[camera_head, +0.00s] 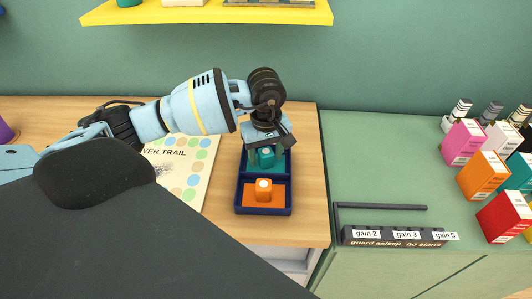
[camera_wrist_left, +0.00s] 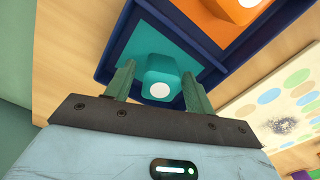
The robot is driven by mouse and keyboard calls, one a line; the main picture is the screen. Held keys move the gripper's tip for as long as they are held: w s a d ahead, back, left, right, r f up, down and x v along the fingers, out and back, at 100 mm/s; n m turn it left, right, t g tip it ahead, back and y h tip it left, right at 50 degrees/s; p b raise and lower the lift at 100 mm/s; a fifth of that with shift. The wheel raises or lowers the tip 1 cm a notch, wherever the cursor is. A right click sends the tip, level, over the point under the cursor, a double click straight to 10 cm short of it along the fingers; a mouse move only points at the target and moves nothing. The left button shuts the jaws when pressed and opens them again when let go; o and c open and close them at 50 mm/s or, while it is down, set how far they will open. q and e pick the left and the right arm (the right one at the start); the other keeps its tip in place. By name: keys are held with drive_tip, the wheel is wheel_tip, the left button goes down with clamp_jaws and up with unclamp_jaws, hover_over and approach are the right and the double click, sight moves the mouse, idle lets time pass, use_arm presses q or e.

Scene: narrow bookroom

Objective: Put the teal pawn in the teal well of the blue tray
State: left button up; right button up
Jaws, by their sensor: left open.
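The blue tray (camera_head: 239,196) lies on the wooden table and has two wells. The teal pawn (camera_head: 265,157) stands in the far, teal well (camera_head: 252,164). An orange pawn (camera_head: 264,189) stands in the near, orange well (camera_head: 277,194). My left gripper (camera_head: 266,150) is above the teal well. In the left wrist view the fingers (camera_wrist_left: 158,90) are open on either side of the teal pawn (camera_wrist_left: 162,76), with a gap visible between them and it. The pawn's underside is hidden. My right gripper is not in view.
A game board (camera_head: 190,160) lies left of the tray, under my left arm. On the green cabinet (camera_head: 370,150) to the right are a dark labelled rack (camera_head: 395,237) and several coloured boxes (camera_head: 482,172). A yellow shelf (camera_head: 210,14) hangs on the wall behind.

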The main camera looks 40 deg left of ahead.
sight(266, 152)
use_arm(q)
wheel_tip(266, 152, up, 12)
drive_tip(key=shift+r, duration=0.2)
idle(0.4)
drive_tip(key=shift+f, duration=0.1)
